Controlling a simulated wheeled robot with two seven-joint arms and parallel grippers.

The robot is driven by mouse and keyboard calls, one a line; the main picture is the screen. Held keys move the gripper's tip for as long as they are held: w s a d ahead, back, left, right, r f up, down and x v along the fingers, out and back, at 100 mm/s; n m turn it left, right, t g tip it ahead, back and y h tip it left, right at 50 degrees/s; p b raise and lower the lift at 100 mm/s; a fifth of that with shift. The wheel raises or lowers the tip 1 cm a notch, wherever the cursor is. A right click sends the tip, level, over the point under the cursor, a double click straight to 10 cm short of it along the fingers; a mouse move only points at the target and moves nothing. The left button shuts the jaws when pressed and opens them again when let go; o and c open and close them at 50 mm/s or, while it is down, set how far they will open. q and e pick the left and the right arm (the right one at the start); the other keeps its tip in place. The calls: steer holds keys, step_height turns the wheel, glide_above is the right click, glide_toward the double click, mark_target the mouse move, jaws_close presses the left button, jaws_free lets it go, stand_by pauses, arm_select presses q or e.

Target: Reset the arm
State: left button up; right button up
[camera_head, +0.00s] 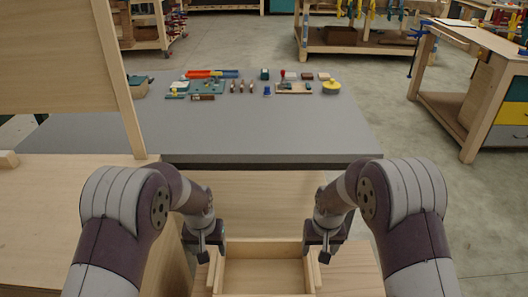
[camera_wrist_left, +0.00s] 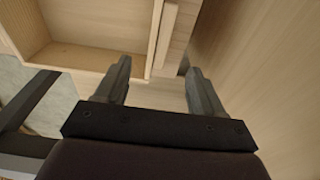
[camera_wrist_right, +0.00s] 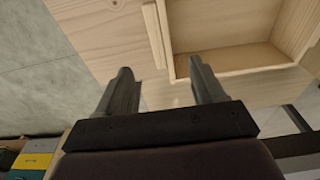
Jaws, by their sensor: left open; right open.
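My left gripper (camera_head: 208,249) hangs low on the left of a shallow wooden tray-like box (camera_head: 264,242) in the head view. In the left wrist view my left gripper (camera_wrist_left: 158,85) has its two fingers apart with nothing between them. My right gripper (camera_head: 318,250) hangs at the right side of the same box. In the right wrist view my right gripper (camera_wrist_right: 160,82) also has its fingers apart and is empty. The box's wall shows in the left wrist view (camera_wrist_left: 156,40) and the right wrist view (camera_wrist_right: 240,58). Whether either gripper touches the box I cannot tell.
A grey-topped table (camera_head: 250,125) stands ahead, with small tools and parts along its far side, including a yellow round item (camera_head: 331,87). A tall wooden panel (camera_head: 70,75) rises at the left. A workbench with drawers (camera_head: 480,75) stands at the right. The table's near half is clear.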

arm_select(q)
steer(key=s+a+r, duration=0.2)
steer(key=s+r, duration=0.1)
steer(key=s, duration=0.6)
steer(key=s+a+r, duration=0.1)
steer(key=s+r, duration=0.2)
steer(key=s, duration=0.6)
arm_select(e)
steer(key=s+d+r, duration=0.2)
steer(key=s+r, duration=0.1)
steer(key=s, duration=0.6)
steer(key=s+d+r, duration=0.1)
steer(key=s+r, duration=0.2)
steer(key=s, duration=0.6)
arm_select(q)
step_height(320, 180, up, 19)
steer(key=s+p, duration=0.1)
steer(key=p, duration=1.6)
steer(key=shift+a+f, duration=0.15)
steer(key=shift+a, duration=0.2)
arm_select(e)
step_height(320, 180, up, 19)
steer(key=s, duration=0.1)
steer(key=shift+d+f, duration=0.15)
steer(key=shift+d, duration=0.2)
